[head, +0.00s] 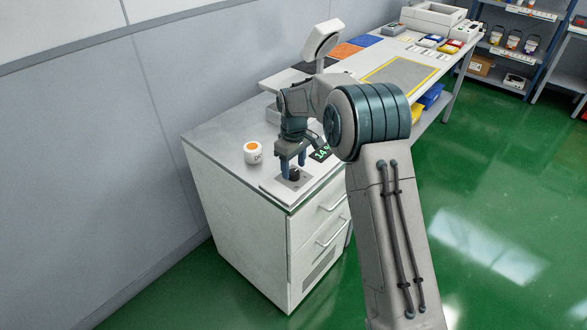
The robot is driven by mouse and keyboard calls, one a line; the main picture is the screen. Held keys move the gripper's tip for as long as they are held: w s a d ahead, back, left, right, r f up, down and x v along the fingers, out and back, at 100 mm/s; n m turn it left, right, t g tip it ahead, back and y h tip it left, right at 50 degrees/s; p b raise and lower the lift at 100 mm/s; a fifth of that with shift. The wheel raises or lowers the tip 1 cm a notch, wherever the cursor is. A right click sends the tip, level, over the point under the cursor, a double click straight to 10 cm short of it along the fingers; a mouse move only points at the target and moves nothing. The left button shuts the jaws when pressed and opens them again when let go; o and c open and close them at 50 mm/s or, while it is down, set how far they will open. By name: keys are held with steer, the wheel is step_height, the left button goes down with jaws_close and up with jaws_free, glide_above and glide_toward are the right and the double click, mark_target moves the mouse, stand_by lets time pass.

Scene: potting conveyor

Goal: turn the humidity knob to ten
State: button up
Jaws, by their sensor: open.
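The humidity knob (294,174) is a small dark round knob on a light panel (270,188) at the front corner of the white cabinet's top. My gripper (292,172) points down over the panel with its blue fingers open. The fingertips are beside the knob, one on each side in this view; I cannot tell whether they touch it. A dark display (320,154) with green digits stands behind the knob to the right. It seems to read 14, but my arm partly hides it. The knob's marks are too small to read.
A white jar (253,152) with an orange top stands on the cabinet (215,145) left of my gripper. A long workbench (452,64) with coloured mats and trays runs behind my arm. The green floor (480,200) at the right is clear.

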mark_target(293, 172)
step_height(293, 172, up, 12)
steer(key=shift+r, duration=0.15)
stand_by(0.4)
steer(key=s+d+r+m+t, duration=0.1)
steer(key=s+d+r+m, duration=0.2)
steer(key=s+d, duration=0.4)
steer(key=s+d+r+m+t, duration=0.1)
steer(key=s+d+r+m, duration=0.15)
steer(key=s+d, duration=0.45)
steer(key=s+d+f+m, duration=0.2)
steer(key=s, duration=0.8)
steer(key=s+d+f+m+t, duration=0.1)
steer(key=s+d+f+m, duration=0.1)
steer(key=s, duration=0.8)
steer(key=shift+d+f+m, duration=0.25)
steer(key=shift+f+m, duration=0.15)
steer(key=shift+m, duration=0.15)
